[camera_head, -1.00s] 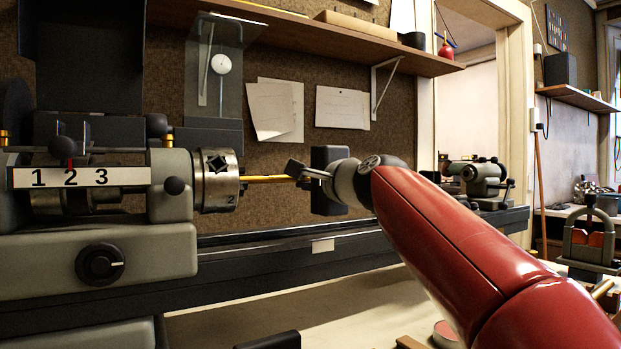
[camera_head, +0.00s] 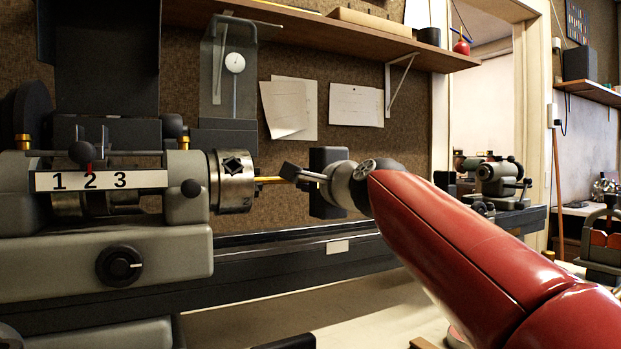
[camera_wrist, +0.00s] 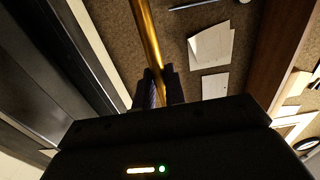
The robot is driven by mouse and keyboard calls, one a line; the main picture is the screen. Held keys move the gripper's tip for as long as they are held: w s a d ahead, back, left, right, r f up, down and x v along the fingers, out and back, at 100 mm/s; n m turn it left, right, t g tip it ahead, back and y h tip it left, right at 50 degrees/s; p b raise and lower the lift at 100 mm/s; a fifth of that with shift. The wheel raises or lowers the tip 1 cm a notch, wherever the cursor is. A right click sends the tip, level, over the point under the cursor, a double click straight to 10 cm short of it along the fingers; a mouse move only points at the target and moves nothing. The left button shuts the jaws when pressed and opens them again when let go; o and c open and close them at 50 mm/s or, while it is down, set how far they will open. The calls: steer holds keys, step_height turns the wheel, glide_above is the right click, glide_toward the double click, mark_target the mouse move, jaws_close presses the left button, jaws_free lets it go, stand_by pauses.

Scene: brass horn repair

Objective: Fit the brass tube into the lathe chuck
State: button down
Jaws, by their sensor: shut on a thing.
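The lathe chuck (camera_head: 232,182) is a steel cylinder on the grey headstock at the left of the head view, its face turned right. The brass tube (camera_head: 270,180) runs level from the chuck face to my gripper (camera_head: 302,174). Only a short length shows between them. Its left end is hidden at the chuck, and I cannot tell how deep it sits. My gripper is shut on the tube, to the right of the chuck. In the wrist view the tube (camera_wrist: 147,35) runs up and out of frame from between the dark fingers (camera_wrist: 160,85).
The dark lathe bed (camera_head: 270,262) runs below the tube. A headstock panel (camera_head: 100,180) reads 1, 2, 3. A dial gauge (camera_head: 235,63) is behind a clear guard above the chuck. A shelf (camera_head: 350,38) and pinned papers (camera_head: 356,105) are on the back wall.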

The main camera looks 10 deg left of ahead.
steer(key=shift+s+a, duration=0.2)
steer(key=shift+a, duration=0.05)
steer(key=shift+s+a+p, duration=0.25)
steer(key=shift+a+p, duration=0.15)
steer(key=shift+a, duration=0.05)
steer(key=c, duration=1.4)
jaws_free()
